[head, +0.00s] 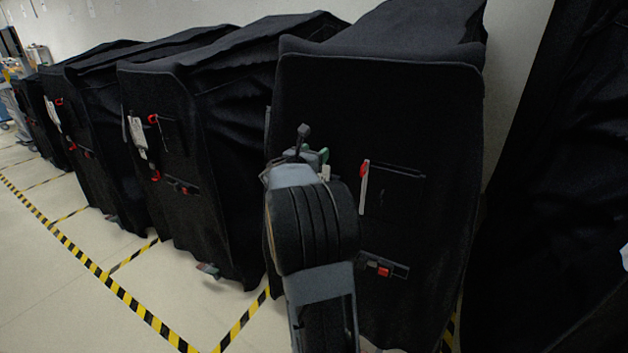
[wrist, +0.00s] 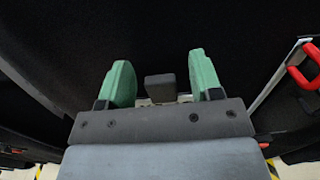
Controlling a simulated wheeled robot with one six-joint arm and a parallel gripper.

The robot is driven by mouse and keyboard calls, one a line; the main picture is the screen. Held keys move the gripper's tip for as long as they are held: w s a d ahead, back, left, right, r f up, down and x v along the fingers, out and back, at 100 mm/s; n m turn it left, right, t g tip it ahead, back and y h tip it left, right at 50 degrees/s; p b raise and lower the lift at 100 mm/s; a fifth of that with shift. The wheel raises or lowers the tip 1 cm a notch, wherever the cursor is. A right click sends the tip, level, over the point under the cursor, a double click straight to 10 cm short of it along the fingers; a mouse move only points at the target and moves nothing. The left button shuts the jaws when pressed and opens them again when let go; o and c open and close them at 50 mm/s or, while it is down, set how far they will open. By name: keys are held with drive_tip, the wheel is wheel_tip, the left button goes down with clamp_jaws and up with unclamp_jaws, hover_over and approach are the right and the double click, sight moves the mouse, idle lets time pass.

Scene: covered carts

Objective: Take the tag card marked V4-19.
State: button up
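My gripper (head: 310,157) is raised in front of the nearest black covered cart (head: 330,90), left of the middle of its front. In the wrist view its two green fingers (wrist: 162,85) stand apart with a small dark block (wrist: 160,87) between them, and gaps show on both sides of the block. I cannot tell what the block belongs to. A thin pale bit shows low between the fingers. In the head view a small white piece (head: 325,172) shows beside the fingers. I cannot tell if it is a tag card. No V4-19 marking is readable; my arm hides part of the cart's front.
The nearest cart has a pale strip with a red top (head: 364,188) and a red latch (head: 378,268). White tags (head: 138,137) hang on covered carts to the left. Black cloth (head: 570,180) stands close on the right. Striped tape (head: 130,300) marks open floor at left.

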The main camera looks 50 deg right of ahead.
clamp_jaws()
idle(0.3)
drive_tip(key=shift+r, duration=0.1)
